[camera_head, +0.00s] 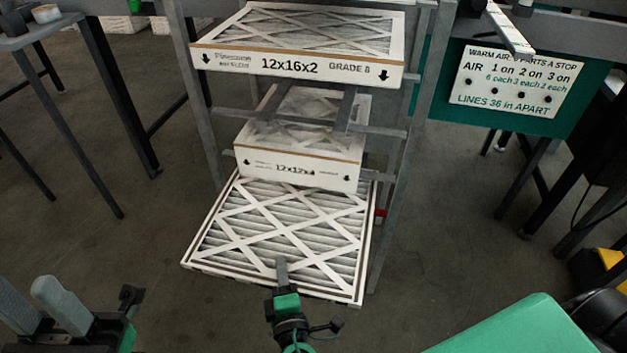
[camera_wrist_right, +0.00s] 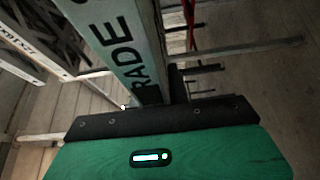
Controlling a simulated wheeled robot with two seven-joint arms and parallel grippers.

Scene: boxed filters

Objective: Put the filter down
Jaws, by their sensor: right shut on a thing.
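A large pleated filter (camera_head: 270,222) with a white crossed frame lies nearly flat at the lower front of the grey rack. Its far end reaches under the middle boxed filter; I cannot tell whether it rests on a shelf. My right gripper (camera_head: 281,268) is shut on the filter's near edge, right of that edge's middle. In the right wrist view, the filter's printed edge (camera_wrist_right: 118,42), reading "RADE", runs down to the jaws. My left gripper (camera_head: 42,308) is at the bottom left, empty, its two grey fingers apart.
The rack (camera_head: 407,150) holds a 12x16x2 filter (camera_head: 300,66) on top and a smaller boxed filter (camera_head: 298,168) below it. A sign (camera_head: 515,80) hangs on a green panel at right. Dark table legs (camera_head: 105,110) stand at left. Floor beside the rack is clear.

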